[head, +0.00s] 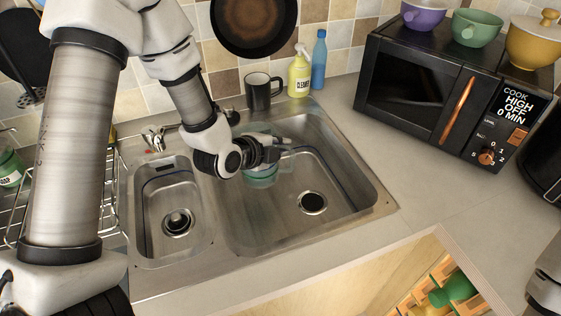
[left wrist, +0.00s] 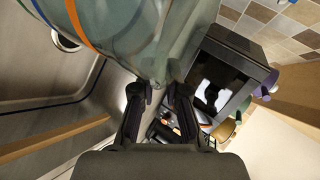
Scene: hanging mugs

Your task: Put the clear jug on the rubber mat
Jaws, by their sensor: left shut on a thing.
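The clear jug (head: 262,180) is a greenish see-through vessel over the large sink basin, partly hidden behind my left gripper (head: 283,148). In the left wrist view the jug (left wrist: 125,30) fills the upper middle, with an orange and a blue band around it. My left gripper (left wrist: 160,110) is shut on the jug there, at a narrow part that looks like its handle. I cannot make out a rubber mat in either view. My right gripper is not in view.
The double steel sink (head: 225,225) has raised rims. A black mug (head: 262,92), a yellow cleaner bottle (head: 299,75) and a blue bottle (head: 319,62) stand behind it. A black microwave (head: 410,85) stands to the right. The counter (head: 400,195) before the microwave is clear.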

